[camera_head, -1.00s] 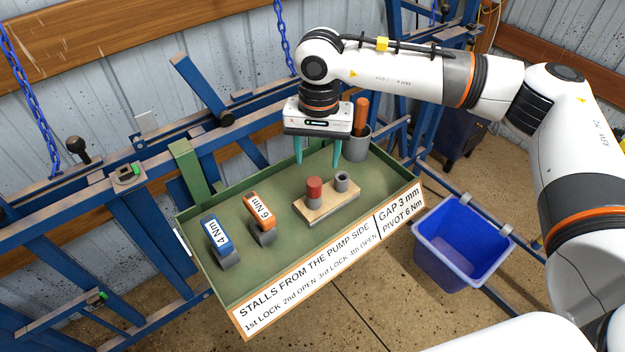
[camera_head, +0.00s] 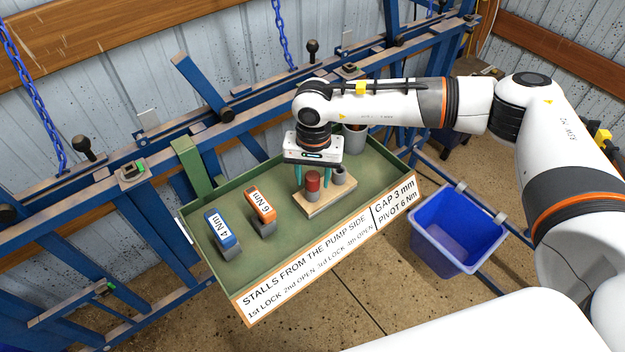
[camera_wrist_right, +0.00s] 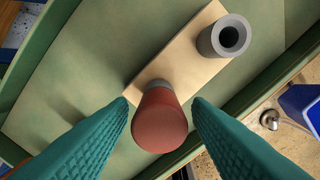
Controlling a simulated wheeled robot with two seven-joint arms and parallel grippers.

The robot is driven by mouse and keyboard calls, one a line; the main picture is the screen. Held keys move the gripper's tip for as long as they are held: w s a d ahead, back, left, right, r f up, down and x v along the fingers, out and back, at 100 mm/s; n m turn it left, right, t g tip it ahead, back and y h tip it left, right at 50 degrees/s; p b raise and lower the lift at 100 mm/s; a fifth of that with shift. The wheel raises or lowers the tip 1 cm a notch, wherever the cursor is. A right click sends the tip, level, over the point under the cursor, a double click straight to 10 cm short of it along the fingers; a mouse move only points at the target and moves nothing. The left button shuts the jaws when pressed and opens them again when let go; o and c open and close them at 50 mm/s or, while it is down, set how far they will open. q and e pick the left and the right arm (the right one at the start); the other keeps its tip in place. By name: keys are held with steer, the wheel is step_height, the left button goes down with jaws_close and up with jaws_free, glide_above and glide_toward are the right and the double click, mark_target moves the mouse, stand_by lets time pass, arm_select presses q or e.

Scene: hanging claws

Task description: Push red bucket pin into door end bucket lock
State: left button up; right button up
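The red bucket pin (camera_head: 312,181) is a red-topped cylinder with a grey lower part, standing upright on a wooden block (camera_head: 338,203) in the green tray. My right gripper (camera_head: 313,184) is lowered over it, pointing down. In the right wrist view the red pin (camera_wrist_right: 160,122) lies between the two open teal fingers, with a gap on each side. Lock fittings with green marks sit on the blue frame, one at left (camera_head: 131,172) and one at the back (camera_head: 350,70). I cannot tell which is the door end lock. My left gripper is out of view.
A grey hollow socket (camera_head: 339,174) stands on the same block, close to the right finger. Blue (camera_head: 223,241) and orange (camera_head: 262,208) torque tools stand in the tray (camera_head: 250,290). A blue bin (camera_head: 459,228) hangs at right. A grey cup (camera_head: 354,138) is behind.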

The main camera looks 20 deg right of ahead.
mark_target(313, 174)
steer(key=c, duration=0.8)
steer(key=shift+w+r+b, duration=0.1)
steer(key=shift+r+b, duration=0.2)
steer(key=shift+r, duration=0.25)
step_height(313, 174, up, 8)
steer(key=shift+f+b, duration=0.15)
steer(key=shift+b, duration=1)
steer(key=shift+r, duration=0.65)
steer(key=o, duration=0.5)
jaws_close()
steer(key=shift+f, duration=0.15)
